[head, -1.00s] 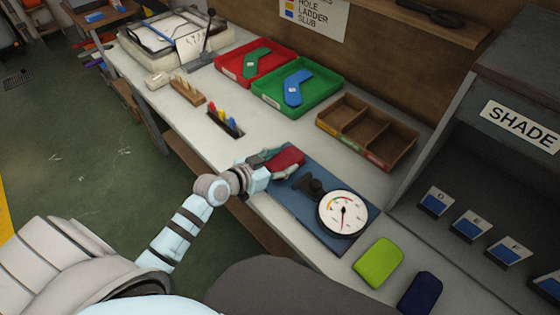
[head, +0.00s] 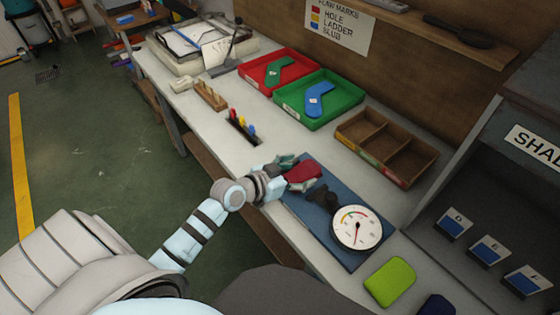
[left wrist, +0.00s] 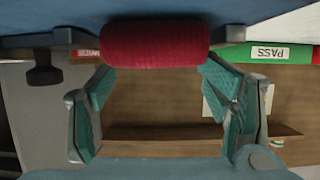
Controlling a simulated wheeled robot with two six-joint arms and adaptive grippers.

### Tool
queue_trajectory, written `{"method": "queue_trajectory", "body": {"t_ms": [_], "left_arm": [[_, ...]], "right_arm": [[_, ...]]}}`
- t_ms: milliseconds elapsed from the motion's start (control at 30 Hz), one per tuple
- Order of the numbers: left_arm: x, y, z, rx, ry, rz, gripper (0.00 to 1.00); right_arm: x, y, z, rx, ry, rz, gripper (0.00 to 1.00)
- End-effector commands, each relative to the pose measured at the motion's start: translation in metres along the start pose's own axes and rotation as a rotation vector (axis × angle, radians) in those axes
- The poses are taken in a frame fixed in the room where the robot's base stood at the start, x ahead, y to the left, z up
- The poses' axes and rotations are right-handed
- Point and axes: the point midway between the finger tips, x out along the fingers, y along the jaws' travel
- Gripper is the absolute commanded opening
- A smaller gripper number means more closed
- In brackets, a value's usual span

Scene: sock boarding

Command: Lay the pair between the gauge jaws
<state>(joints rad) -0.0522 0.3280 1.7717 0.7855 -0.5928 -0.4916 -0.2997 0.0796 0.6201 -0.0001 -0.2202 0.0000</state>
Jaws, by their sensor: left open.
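The dark red rolled pair (head: 303,173) lies at the far-left end of the blue gauge base (head: 345,255). In the left wrist view the red pair (left wrist: 155,44) sits crosswise between two dark grey jaw pieces, one at each end. The dark jaw part (head: 322,198) and white round dial (head: 357,227) of the gauge stand to the right of the pair. My left gripper (head: 290,174) is open at the pair. Its teal fingers (left wrist: 160,85) are spread to either side, with the tips near the pair's ends; contact is unclear. My right gripper is not in view.
A red tray (head: 250,76) and a green tray (head: 289,103) hold flat sock shapes at the back. A brown divided box (head: 357,142) stands right of them. A lime pad (head: 390,282) lies in front of the gauge.

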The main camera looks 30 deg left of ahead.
Motion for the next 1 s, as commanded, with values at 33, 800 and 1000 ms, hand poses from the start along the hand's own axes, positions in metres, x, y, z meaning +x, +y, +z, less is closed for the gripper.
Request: {"method": "queue_trajectory", "body": {"t_ms": [33, 800, 1000], "left_arm": [[-0.008, 0.000, -0.006, 0.003, -0.001, -0.001, 0.71], [-0.122, 0.000, -0.004, -0.001, 0.003, 0.001, 0.71], [-0.121, 0.000, -0.004, 0.000, 0.003, 0.001, 0.71]], "right_arm": [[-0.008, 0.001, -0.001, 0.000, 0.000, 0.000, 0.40], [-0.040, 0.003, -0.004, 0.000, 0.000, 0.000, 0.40], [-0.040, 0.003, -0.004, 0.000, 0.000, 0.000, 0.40]]}}
